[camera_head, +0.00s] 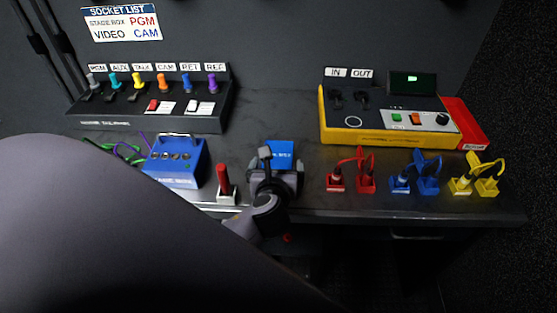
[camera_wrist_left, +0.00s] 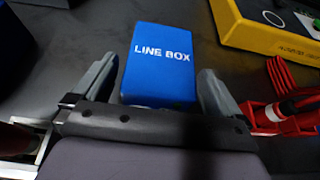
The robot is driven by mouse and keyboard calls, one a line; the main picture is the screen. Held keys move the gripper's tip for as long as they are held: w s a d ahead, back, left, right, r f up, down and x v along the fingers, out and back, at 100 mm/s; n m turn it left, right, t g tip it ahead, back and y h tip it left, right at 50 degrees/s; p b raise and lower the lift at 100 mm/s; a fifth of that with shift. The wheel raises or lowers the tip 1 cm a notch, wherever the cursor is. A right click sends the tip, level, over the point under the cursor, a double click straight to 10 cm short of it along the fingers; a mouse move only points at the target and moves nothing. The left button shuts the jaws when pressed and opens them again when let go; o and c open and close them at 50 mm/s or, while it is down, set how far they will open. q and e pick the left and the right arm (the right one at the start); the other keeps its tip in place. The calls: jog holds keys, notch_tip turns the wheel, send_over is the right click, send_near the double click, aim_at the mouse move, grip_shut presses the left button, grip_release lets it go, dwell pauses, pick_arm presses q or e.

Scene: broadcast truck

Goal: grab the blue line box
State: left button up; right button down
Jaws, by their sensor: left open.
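The blue line box (camera_wrist_left: 160,62) lies on the dark bench, its white "LINE BOX" lettering facing up in the left wrist view. In the head view its blue top (camera_head: 280,153) shows just beyond my left gripper, which hides its near part. My left gripper (camera_head: 277,172) is open. In the left wrist view its two grey fingers (camera_wrist_left: 152,88) stand on either side of the near part of the box, with a gap visible on each side. My right gripper is not in view.
A red-handled switch (camera_head: 224,185) stands close left of my gripper, and a blue stage box (camera_head: 173,165) is farther left. Red cable plugs (camera_head: 337,181) sit close to the right. A yellow unit (camera_head: 380,137) is at the back right. The bench's front edge is near.

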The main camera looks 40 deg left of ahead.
pick_arm(q)
jog(key=shift+x, duration=1.2)
jog(key=c, duration=1.1)
jog(key=shift+r, duration=0.1)
